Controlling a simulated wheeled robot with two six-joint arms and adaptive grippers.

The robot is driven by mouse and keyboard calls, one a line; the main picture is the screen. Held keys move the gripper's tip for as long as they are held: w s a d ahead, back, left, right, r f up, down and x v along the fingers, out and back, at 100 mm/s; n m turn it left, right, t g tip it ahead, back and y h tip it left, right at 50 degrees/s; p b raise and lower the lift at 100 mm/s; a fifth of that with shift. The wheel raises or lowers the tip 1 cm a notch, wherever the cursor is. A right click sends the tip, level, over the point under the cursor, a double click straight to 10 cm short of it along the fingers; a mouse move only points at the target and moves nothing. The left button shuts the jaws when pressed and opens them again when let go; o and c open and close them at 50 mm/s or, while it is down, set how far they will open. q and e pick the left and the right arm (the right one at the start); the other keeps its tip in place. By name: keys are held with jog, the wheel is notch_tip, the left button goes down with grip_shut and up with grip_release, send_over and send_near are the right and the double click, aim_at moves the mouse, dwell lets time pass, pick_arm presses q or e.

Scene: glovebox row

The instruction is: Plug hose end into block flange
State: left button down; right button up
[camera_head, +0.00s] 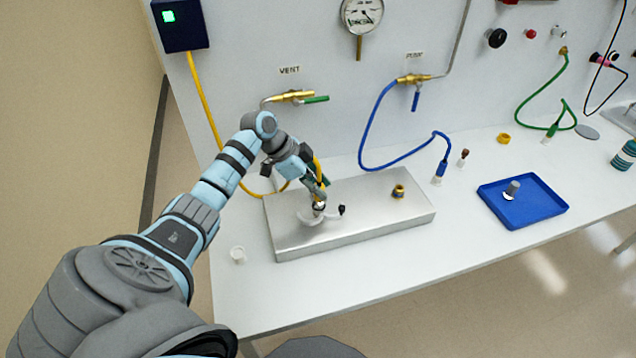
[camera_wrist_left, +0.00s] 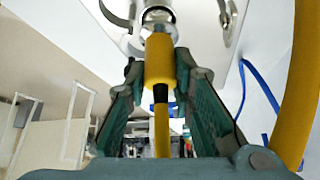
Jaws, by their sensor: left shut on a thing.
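My left gripper (camera_head: 317,192) is shut on the yellow hose end above the left part of the metal block (camera_head: 362,217). In the left wrist view, the yellow sleeve of the hose end (camera_wrist_left: 160,60) sits between the green finger pads of the left gripper (camera_wrist_left: 158,78). Its silver tip points at the block flange (camera_wrist_left: 158,14); I cannot tell whether it is seated. In the head view the gripper partly hides the flange and hose end. A pale clamp (camera_head: 318,217) with a dark knob is around the flange. My right gripper is not in view.
A brass fitting (camera_head: 398,191) stands on the block's right part. The yellow hose (camera_head: 207,105) runs from the dark wall box (camera_head: 180,24). The front right bench is clear.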

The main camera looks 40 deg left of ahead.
pick_arm(q)
jog(key=shift+f+b, duration=0.6)
jog(key=shift+f, duration=0.4)
jog(key=c, duration=1.3)
grip_release()
jog(key=v, duration=1.2)
jog(key=shift+r, duration=0.1)
